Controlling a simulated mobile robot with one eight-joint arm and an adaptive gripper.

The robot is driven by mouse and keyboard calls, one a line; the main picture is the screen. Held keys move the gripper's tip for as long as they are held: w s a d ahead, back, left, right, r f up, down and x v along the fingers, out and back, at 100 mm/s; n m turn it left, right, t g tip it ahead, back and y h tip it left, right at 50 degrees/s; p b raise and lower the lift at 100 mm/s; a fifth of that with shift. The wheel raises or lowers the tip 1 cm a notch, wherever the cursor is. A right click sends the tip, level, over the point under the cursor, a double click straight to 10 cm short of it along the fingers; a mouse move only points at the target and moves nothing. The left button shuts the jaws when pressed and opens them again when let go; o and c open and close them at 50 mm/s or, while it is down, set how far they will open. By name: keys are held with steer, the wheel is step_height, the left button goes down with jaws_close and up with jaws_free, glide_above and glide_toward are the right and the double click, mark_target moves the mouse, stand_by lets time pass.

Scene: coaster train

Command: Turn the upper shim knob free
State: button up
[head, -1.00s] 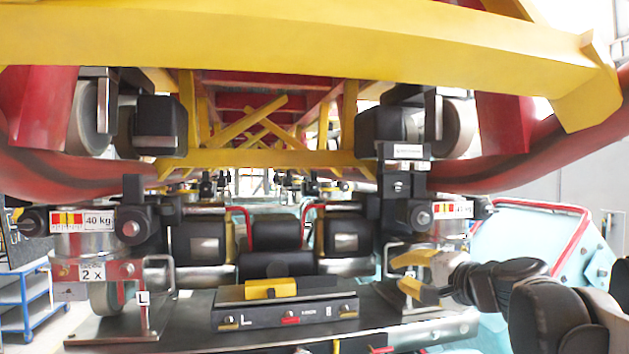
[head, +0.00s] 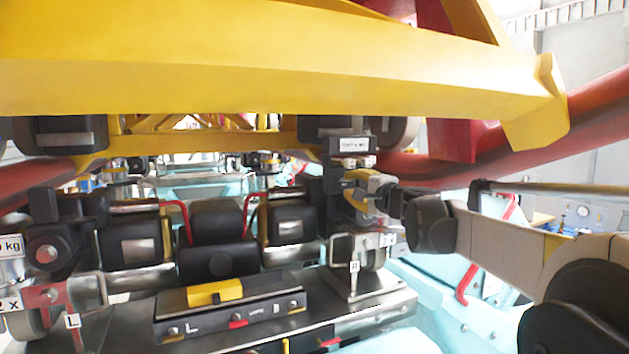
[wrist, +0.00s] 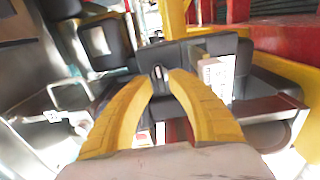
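My gripper (head: 350,186) has yellow fingers and is in front of the dark block assembly on the right side of the carriage. In the wrist view my gripper (wrist: 160,76) has its two fingertips apart, with a narrow gap between them. A small dark part with a pale mark (wrist: 157,72) shows in line with this gap; I cannot tell whether it is the upper shim knob or whether the fingers touch it. In the head view the gripper covers part of the block. A round knob-like end (head: 46,254) shows on the matching left block.
A yellow beam (head: 270,65) spans overhead, with a red rail (head: 590,120) at right. A black bar with a yellow block (head: 215,292) lies on the metal plate. A bracket tagged R (head: 354,268) stands below my gripper. Cyan panels (head: 430,270) are at the lower right.

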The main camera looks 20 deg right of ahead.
steer(key=shift+w, duration=0.7)
steer(key=c, duration=0.4)
steer(key=shift+s, duration=0.1)
jaws_close()
